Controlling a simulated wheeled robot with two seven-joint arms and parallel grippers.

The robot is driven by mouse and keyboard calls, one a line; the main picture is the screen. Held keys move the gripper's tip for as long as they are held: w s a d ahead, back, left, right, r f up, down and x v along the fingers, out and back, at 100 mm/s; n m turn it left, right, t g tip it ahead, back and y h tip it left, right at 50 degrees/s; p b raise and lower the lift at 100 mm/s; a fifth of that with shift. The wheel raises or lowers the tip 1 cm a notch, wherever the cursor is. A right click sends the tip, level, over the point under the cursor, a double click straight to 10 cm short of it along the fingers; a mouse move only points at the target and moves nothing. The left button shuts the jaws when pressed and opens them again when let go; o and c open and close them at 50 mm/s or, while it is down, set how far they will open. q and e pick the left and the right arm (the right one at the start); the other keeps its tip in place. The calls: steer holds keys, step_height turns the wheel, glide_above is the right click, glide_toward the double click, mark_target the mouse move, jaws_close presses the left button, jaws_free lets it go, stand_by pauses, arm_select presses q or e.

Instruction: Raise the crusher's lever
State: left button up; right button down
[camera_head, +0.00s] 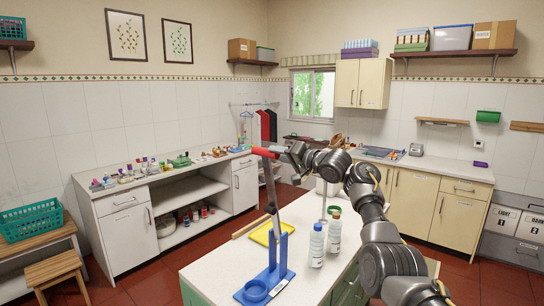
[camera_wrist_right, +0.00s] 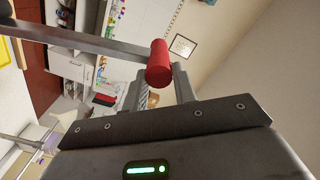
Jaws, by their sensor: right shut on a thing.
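The crusher is a blue stand (camera_head: 271,262) with a round cup at its foot, on the white island top. Its long grey lever (camera_head: 292,187) rises steeply from the stand's top, and it also crosses the left of the right wrist view (camera_wrist_right: 85,38). A red handle (camera_head: 265,152) sits at the lever's upper end, and in the right wrist view it shows (camera_wrist_right: 159,64) at the fingertips. My right gripper (camera_head: 288,150) is shut on the red handle, high above the island. My left gripper is not in view.
A yellow tray (camera_head: 269,234) lies behind the stand. The island's left front is clear. Counters line the walls.

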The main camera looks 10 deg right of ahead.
steer(key=shift+w+d+f, duration=0.1)
steer(key=shift+d, duration=0.05)
steer(key=c, duration=1.4)
jaws_free()
steer(key=shift+c, duration=0.2)
steer(key=o, duration=0.3)
steer(key=shift+w+d+f, duration=0.1)
steer(key=shift+w+d, duration=0.05)
steer(key=shift+b+v, duration=2.8)
steer(key=shift+v, duration=2.65)
